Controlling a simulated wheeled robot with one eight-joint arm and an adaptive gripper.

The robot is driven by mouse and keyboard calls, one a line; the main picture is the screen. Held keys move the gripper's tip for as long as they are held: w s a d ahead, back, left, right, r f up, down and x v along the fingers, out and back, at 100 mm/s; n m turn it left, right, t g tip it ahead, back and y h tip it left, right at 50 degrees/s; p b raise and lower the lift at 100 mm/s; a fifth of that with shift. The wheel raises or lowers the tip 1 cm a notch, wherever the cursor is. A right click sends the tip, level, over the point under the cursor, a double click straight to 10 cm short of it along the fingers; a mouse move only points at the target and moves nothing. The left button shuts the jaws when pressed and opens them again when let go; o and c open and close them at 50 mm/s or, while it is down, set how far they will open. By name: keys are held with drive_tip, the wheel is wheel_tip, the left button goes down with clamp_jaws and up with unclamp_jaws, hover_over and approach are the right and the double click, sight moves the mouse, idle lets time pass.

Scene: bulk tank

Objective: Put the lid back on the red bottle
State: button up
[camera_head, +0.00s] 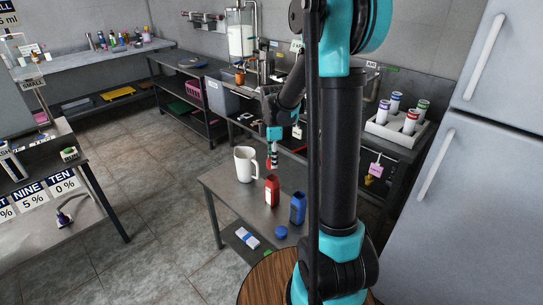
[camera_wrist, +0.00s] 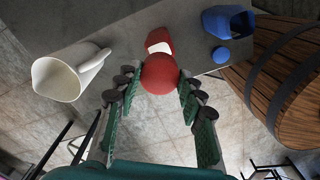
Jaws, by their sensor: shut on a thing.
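The red bottle (camera_head: 271,190) stands upright on the metal table, between a white jug and a blue bottle. In the head view my gripper (camera_head: 272,160) hangs above and behind the red bottle. The lid looks apart from the bottle, but the exact gap is hard to tell.
The white jug (camera_head: 246,165) stands left of the red bottle. The blue bottle (camera_head: 298,208) and a blue lid (camera_head: 281,232) are to the right and front. The metal table (camera_head: 233,192) has bare room at its left. A wooden barrel (camera_head: 260,283) stands by the table's front edge.

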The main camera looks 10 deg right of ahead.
sight(273, 178)
drive_tip(key=shift+f, duration=3.05)
drive_tip(key=shift+f, duration=0.15)
drive_tip(key=o, duration=1.3)
drive_tip(key=shift+r, duration=3.5)
drive_tip(key=shift+c, duration=0.3)
clamp_jaws()
